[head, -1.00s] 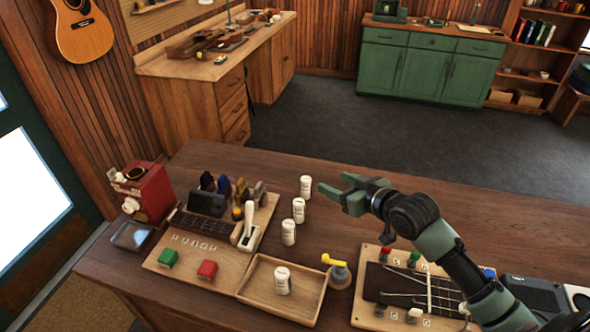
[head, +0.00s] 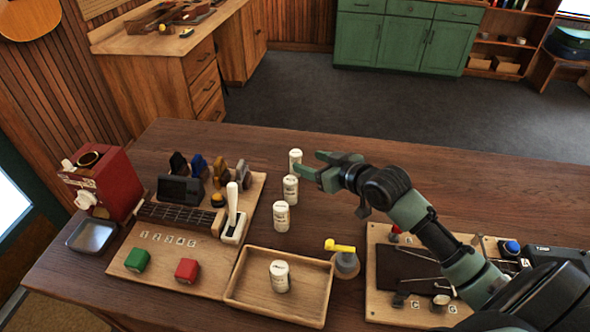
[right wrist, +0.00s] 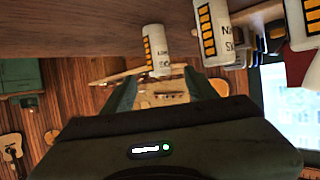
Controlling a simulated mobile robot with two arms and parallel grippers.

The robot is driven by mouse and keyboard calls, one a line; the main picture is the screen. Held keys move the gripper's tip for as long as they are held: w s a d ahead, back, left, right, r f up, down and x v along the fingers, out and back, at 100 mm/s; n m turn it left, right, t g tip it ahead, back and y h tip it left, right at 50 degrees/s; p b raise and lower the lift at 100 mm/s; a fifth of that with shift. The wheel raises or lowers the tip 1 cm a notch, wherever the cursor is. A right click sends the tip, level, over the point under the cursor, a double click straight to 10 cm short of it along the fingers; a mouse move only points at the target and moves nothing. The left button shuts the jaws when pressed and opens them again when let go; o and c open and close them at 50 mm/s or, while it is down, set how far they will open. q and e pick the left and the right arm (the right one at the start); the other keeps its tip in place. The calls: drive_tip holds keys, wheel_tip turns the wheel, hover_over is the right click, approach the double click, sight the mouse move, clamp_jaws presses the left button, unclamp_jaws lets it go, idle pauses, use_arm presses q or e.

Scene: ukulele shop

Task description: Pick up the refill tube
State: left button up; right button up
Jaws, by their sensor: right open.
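Three white refill tubes stand upright in a row on the counter: the far one (head: 295,158), the middle one (head: 290,188) and the near one (head: 281,216). Another white tube (head: 279,276) stands in the wooden tray (head: 250,295). My right gripper (head: 308,164) is open and empty, just right of the far tube, its fingers pointing left. In the right wrist view, which is upside down, a tube (right wrist: 156,50) shows ahead between the open fingers (right wrist: 160,82). Two more tubes show to its right. My left gripper is out of view.
A board with a fretboard, white lever (head: 232,212), and green and red blocks lies left. A red machine (head: 105,185) stands far left. Counter behind my right arm is clear.

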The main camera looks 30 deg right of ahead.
sight(300, 156)
drive_tip(key=shift+w, duration=0.4)
drive_tip(key=p+x, duration=0.2)
drive_tip(key=x, duration=0.3)
drive_tip(key=shift+w+r, duration=0.1)
drive_tip(key=shift+w, duration=0.2)
drive_tip(key=shift+w+a+f+p, duration=0.2)
drive_tip(key=shift+w+f+p, duration=0.15)
drive_tip(key=shift+w, duration=0.15)
clamp_jaws()
drive_tip(key=shift+r, duration=0.1)
